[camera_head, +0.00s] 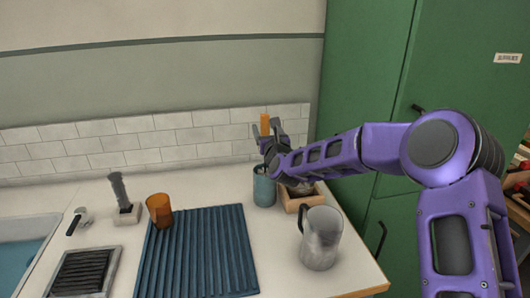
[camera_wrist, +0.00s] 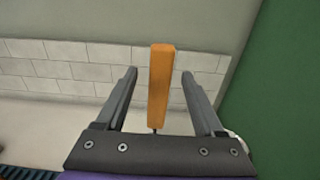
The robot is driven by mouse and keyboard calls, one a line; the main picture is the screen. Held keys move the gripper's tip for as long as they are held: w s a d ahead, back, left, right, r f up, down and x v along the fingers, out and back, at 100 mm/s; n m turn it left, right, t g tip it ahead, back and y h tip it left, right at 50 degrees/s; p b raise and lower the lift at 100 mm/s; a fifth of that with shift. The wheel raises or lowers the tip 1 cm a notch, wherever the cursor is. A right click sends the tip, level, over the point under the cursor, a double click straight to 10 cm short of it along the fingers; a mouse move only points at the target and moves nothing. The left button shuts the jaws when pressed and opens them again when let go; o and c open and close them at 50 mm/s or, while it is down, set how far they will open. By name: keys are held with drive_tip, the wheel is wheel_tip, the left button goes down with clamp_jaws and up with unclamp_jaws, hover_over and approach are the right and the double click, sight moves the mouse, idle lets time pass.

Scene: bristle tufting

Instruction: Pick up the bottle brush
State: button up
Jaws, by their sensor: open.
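The bottle brush shows as an upright orange handle (camera_head: 265,124); it also shows in the wrist view (camera_wrist: 161,88), between my fingers. Its lower part is hidden, and a teal cup (camera_head: 263,190) stands below it at the back of the counter. My gripper (camera_head: 266,128) is open above the cup, with a finger on either side of the handle. In the wrist view my gripper (camera_wrist: 160,74) shows a clear gap between each finger and the handle.
A wooden box (camera_head: 302,204) and a grey pitcher (camera_head: 321,240) stand right of the cup. A tiled wall (camera_head: 150,145) is behind, a green cabinet (camera_head: 365,60) right.

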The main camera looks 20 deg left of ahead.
drive_tip(key=shift+x, duration=1.1)
clamp_jaws()
idle(0.6)
